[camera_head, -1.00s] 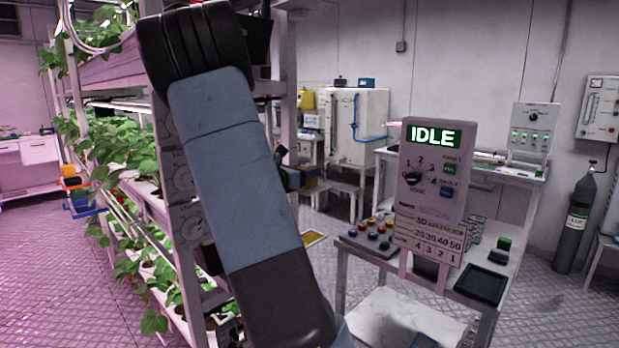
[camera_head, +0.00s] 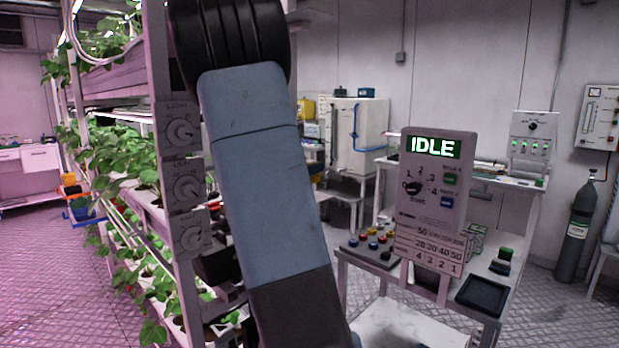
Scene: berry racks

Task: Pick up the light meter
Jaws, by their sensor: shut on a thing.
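My arm crosses the middle of the view from top to bottom. My gripper does not show; the arm or the frame edge hides it, and so whatever it holds. I cannot make out a light meter for certain. A small dark device (camera_head: 499,267) and a small green-topped item (camera_head: 505,253) lie on the right of the cart (camera_head: 455,323), too small to identify.
A panel reading IDLE (camera_head: 436,190) stands at the cart's front. The cart also bears a button box (camera_head: 366,251) and a black tray (camera_head: 481,295). The plant rack (camera_head: 163,75) is close on the left. A gas cylinder (camera_head: 575,235) stands right.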

